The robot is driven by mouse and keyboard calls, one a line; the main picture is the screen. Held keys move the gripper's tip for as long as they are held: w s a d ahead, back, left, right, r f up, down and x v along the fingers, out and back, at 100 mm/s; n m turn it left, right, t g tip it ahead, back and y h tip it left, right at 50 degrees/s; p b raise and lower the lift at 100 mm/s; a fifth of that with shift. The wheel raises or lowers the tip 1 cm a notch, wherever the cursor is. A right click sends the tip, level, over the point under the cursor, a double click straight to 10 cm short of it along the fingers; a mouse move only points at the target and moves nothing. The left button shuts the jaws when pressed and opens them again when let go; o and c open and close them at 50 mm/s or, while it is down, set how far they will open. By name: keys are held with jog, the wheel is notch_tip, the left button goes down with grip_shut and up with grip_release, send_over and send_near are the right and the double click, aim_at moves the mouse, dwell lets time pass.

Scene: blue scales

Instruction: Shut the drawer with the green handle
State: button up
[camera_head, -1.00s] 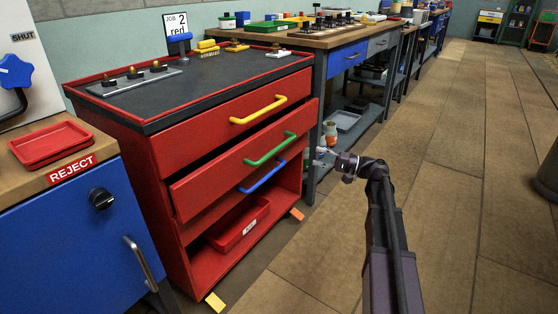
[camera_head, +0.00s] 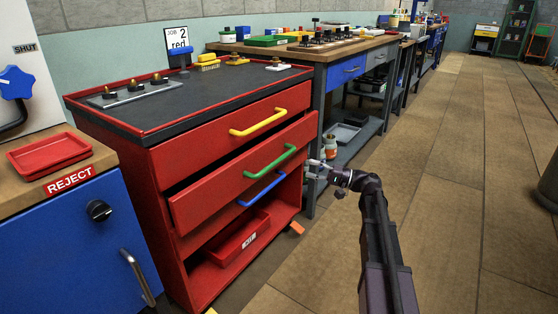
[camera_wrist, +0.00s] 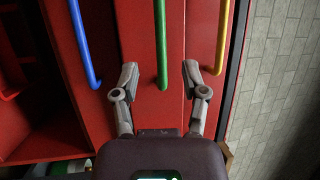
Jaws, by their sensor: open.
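The red drawer with the green handle (camera_head: 269,162) is the middle one of the red cabinet and stands partly pulled out, past the drawer with the yellow handle above it. In the wrist view the green handle (camera_wrist: 161,45) runs down between the two fingers. My gripper (camera_head: 312,170) is at the right of the drawer front, near its right end. In the wrist view my gripper (camera_wrist: 158,76) is open, fingers either side of the green handle's end and close to the red front. I cannot tell whether they touch it.
The yellow handle (camera_head: 258,122) is above and the blue handle (camera_head: 262,189) below. A red bin (camera_head: 238,239) sits on the open bottom shelf. A wooden-topped bench (camera_head: 330,48) stands behind my gripper. The floor (camera_head: 440,215) to the right is clear.

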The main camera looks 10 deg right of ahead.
aim_at(279, 158)
jog(key=p+x, duration=0.1)
jog(key=x, duration=1)
jog(key=shift+a+p, duration=0.25)
jog(key=shift+p, duration=0.15)
jog(key=shift+d, duration=0.1)
grip_shut()
